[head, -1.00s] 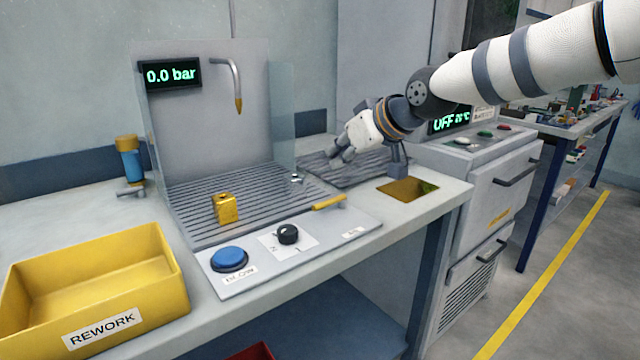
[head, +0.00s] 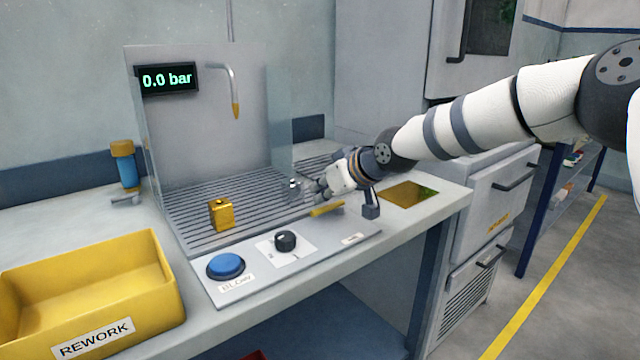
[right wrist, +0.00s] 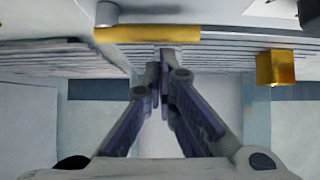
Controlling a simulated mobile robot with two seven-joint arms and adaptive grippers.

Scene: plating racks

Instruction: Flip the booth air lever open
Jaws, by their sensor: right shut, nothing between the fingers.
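The booth air lever is a yellow handle (head: 327,208) on the right part of the grey control panel (head: 300,258), lying nearly flat. In the right wrist view the yellow lever (right wrist: 150,34) runs across the top, with a grey round pivot (right wrist: 107,14) at its left end. My right gripper (head: 318,188) is shut and empty, just behind the lever. In the right wrist view its fingertips (right wrist: 164,62) are close below the lever; I cannot tell whether they touch. The display (head: 167,79) reads 0.0 bar. My left gripper is not in view.
The panel also has a black knob (head: 286,240) and a blue button (head: 226,265). A yellow block (head: 221,214) stands on the slatted booth floor (head: 185,215). A clear side panel (head: 281,125) stands behind my gripper. A yellow REWORK bin (head: 150,300) is at left.

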